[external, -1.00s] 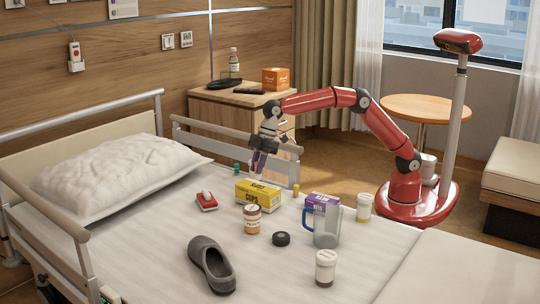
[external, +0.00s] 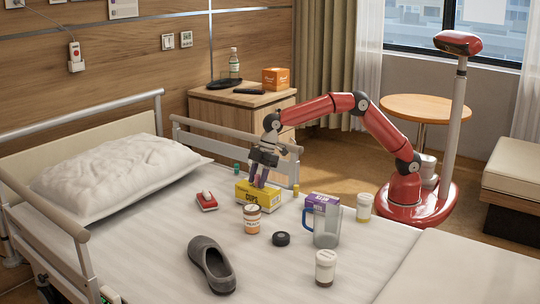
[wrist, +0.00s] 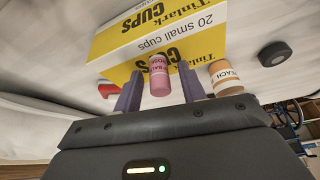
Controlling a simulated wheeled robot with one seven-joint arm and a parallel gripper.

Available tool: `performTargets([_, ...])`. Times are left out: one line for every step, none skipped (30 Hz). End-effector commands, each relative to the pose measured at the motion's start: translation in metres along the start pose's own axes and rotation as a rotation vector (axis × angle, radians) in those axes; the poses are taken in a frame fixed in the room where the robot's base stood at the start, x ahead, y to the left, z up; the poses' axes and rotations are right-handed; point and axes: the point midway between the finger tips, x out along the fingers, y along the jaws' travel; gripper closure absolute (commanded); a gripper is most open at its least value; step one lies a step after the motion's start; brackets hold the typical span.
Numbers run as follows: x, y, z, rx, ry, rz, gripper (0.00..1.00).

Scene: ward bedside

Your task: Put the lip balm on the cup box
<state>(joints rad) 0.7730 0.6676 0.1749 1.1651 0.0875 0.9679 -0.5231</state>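The cup box (external: 259,197) is yellow and white and lies on the bed; it fills the upper middle of the wrist view (wrist: 195,45). The lip balm (wrist: 159,76) is a small pink tube, seen in the wrist view in front of the box, between my two purple fingers. A gap shows on each side of it, so the fingers look apart from it. My gripper (external: 260,184) is open and points down at the box top. The lip balm seems to be on the box, but its contact is hidden. I cannot pick it out in the external view.
The purple box (external: 323,202) and jug (external: 327,226) stand further right.

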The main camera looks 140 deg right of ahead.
Motion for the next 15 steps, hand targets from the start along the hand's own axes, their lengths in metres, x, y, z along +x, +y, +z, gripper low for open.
performTargets([0.0,0.0,0.0,0.0,0.0,0.0,0.59])
performTargets([0.0,0.0,0.0,0.0,0.0,0.0,0.59])
performTargets([0.0,0.0,0.0,0.0,0.0,0.0,0.59])
performTargets([0.0,0.0,0.0,0.0,0.0,0.0,0.59])
performTargets([0.0,0.0,0.0,0.0,0.0,0.0,0.59])
performTargets([0.0,0.0,0.0,0.0,0.0,0.0,0.59])
performTargets([-0.001,0.0,0.0,0.0,0.0,0.0,0.59])
performTargets([-0.001,0.0,-0.001,0.0,0.0,0.0,0.59])
performTargets([-0.003,0.0,-0.001,0.0,0.001,0.0,0.59])
performTargets([-0.005,0.0,-0.002,0.0,0.001,0.0,0.59])
performTargets([-0.008,0.0,-0.002,0.0,0.001,0.001,0.59])
performTargets([-0.012,0.0,-0.002,0.0,0.001,0.001,0.59])
performTargets([-0.017,0.0,-0.002,0.0,0.001,0.001,0.59])
performTargets([-0.023,0.001,-0.002,0.0,0.003,0.002,0.59])
performTargets([-0.031,0.001,-0.002,0.0,0.003,0.003,0.59])
